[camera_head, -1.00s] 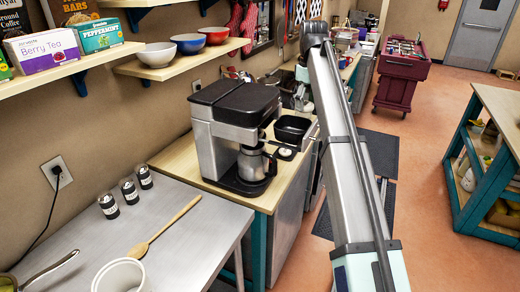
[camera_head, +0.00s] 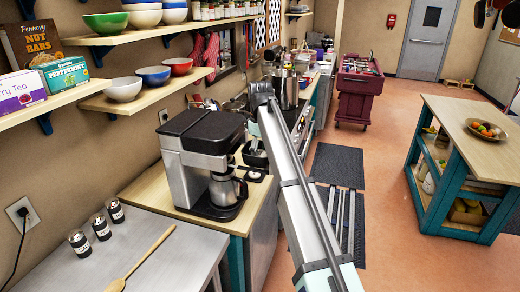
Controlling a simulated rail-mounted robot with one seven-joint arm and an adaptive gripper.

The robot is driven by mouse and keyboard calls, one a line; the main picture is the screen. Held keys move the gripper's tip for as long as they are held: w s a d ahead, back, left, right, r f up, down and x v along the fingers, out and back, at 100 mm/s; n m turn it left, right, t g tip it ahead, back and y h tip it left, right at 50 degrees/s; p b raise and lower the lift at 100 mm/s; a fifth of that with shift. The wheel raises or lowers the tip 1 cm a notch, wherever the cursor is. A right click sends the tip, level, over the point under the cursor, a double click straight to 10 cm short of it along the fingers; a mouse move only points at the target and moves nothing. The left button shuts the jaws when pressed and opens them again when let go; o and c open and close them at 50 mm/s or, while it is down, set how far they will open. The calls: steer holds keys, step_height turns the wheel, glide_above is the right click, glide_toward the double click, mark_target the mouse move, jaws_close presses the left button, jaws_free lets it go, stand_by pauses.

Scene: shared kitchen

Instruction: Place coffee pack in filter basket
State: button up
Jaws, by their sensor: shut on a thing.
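The coffee maker (camera_head: 205,155), black and silver, stands on the wood-topped counter with a metal carafe (camera_head: 226,188) in it.
Several dark-labelled jars (camera_head: 101,227) and a wooden spoon (camera_head: 140,258) are on the steel table (camera_head: 185,250) at lower left. Shelves with bowls and boxes hang above the coffee maker. A teal island (camera_head: 462,165) stands at right, with open floor between.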

mark_target(260, 153)
steer(key=shift+f, duration=0.15)
steer(key=o, duration=0.7)
steer(key=shift+c, duration=0.2)
step_height(260, 153, up, 12)
steer(key=shift+p, duration=0.3)
